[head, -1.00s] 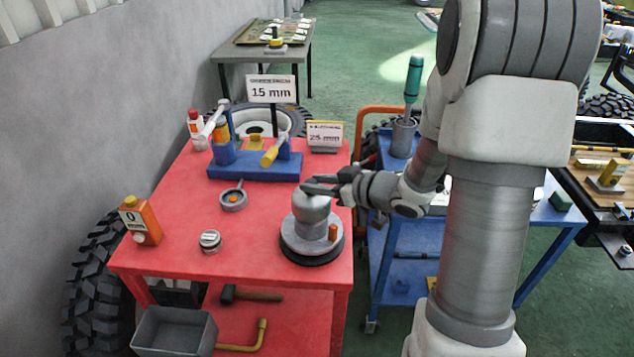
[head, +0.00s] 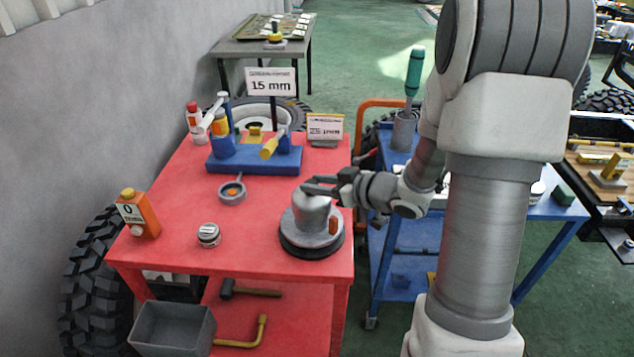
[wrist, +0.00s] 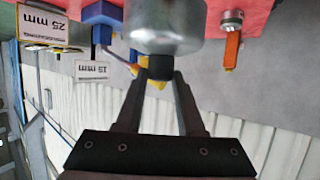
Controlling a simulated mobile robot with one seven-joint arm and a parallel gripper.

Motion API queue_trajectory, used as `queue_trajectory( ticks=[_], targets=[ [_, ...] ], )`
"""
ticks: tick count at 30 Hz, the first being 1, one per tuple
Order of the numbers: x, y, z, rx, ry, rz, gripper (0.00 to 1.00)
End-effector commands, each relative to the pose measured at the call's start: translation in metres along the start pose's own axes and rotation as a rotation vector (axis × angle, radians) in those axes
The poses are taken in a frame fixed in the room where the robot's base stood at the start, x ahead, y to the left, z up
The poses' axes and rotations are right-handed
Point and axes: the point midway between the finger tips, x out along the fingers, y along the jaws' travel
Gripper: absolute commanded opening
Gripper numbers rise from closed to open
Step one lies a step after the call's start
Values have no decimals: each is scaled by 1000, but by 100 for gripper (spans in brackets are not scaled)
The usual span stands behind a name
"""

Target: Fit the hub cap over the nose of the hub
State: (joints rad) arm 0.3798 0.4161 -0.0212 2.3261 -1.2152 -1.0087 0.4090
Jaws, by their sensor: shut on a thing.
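The hub (head: 309,241) stands near the right front of the red table, with a grey flange on a dark base ring. The silver hub cap (head: 312,211) is a rounded cup over the hub's nose. It also shows large in the wrist view (wrist: 165,28). My gripper (head: 318,186) reaches in from the right at the cap's top. In the wrist view its fingers (wrist: 160,73) are closed on the cap's small dark knob. The cap hides the nose, and I cannot tell whether it is fully seated. An orange piece (head: 334,225) stands on the flange beside the cap.
The red table (head: 270,205) also holds a blue tool stand (head: 255,162), a ring with a handle (head: 232,192), a small tin (head: 208,235) and an orange bottle (head: 139,215). A blue cart (head: 408,235) stands to the right.

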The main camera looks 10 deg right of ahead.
Motion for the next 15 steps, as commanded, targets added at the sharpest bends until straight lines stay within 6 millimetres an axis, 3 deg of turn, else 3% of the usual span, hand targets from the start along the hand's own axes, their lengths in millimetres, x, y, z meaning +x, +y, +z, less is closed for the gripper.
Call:
queue_trajectory(
  ticks=[15],
  targets=[
    [5, 0, 13, 0, 1, 0, 0]
  ],
)
